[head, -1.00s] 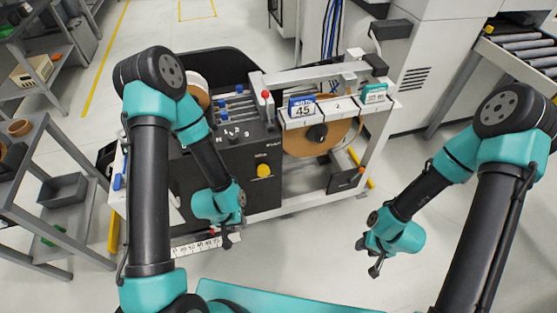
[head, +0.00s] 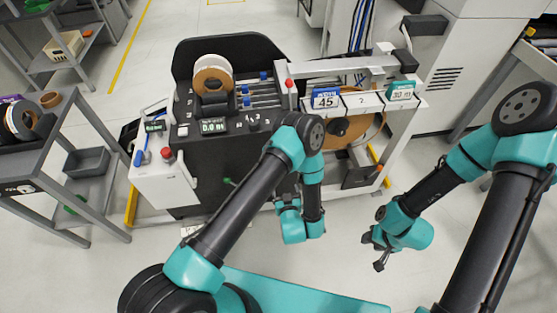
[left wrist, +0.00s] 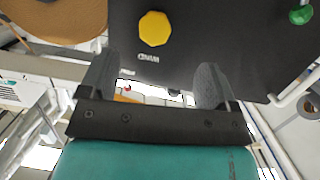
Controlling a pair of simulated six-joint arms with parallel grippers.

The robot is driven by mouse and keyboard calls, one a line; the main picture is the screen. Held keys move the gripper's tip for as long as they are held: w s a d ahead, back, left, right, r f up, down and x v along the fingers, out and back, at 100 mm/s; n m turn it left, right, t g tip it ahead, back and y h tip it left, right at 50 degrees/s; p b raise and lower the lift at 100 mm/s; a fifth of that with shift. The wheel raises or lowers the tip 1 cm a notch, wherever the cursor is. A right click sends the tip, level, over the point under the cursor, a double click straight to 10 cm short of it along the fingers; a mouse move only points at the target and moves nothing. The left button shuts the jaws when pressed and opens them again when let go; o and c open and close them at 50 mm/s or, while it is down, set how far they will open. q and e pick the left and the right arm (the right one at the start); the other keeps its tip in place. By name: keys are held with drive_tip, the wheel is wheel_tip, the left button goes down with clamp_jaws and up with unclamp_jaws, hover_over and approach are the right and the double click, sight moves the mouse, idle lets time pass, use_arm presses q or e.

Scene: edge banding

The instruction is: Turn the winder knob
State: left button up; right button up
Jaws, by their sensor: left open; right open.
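The yellow winder knob (left wrist: 154,28) is on the dark front panel of the machine, beside a small white label. It shows near the top of the left wrist view; in the head view my left arm hides it. My left gripper (left wrist: 156,68) is open and empty. Its two fingers point toward the panel, with the knob beyond the gap between them and not touched. In the head view my left wrist is low in front of the machine. My right gripper (head: 376,250) is open and empty over the floor, to the right and apart from the machine.
A green knob (left wrist: 300,16) is on the same panel. A tape roll (head: 212,75) sits on top, near a small display (head: 213,127). A brown coil (head: 368,132) hangs below the 45 sign (head: 326,98). A grey shelf (head: 45,150) stands left. Floor between my arms is clear.

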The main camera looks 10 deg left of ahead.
use_arm(q)
drive_tip(key=shift+s+d+r+t+y, duration=0.25)
drive_tip(key=shift+s+d+t+y, duration=0.15)
drive_tip(key=shift+s+d+y, duration=0.1)
drive_tip(key=shift+s+d+r+t+y, duration=0.2)
drive_tip(key=shift+s+d+t+y, duration=0.2)
drive_tip(key=shift+s, duration=0.05)
drive_tip(key=shift+w+a, duration=0.1)
drive_tip(key=shift+w, duration=0.05)
